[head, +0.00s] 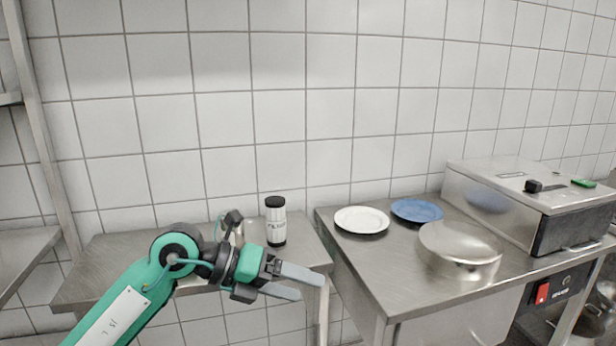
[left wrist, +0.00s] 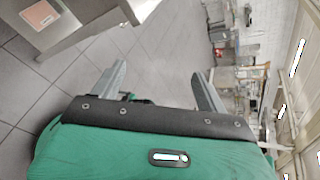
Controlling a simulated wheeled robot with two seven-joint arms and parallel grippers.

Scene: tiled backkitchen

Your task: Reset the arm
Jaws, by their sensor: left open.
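My left arm comes in from the lower left of the head view, green and black. Its gripper (head: 298,283) is open and empty, in front of the right part of the small steel table (head: 110,262). In the left wrist view the two fingers of the left gripper (left wrist: 158,85) stand wide apart with nothing between them, and the tiled floor shows beyond. My right gripper is not in view.
A black-lidded shaker (head: 276,222) stands behind the gripper. A steel counter (head: 375,283) at the right holds a white plate (head: 361,220), a blue plate (head: 417,210), a round steel pot (head: 459,250) and a steel appliance (head: 520,205).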

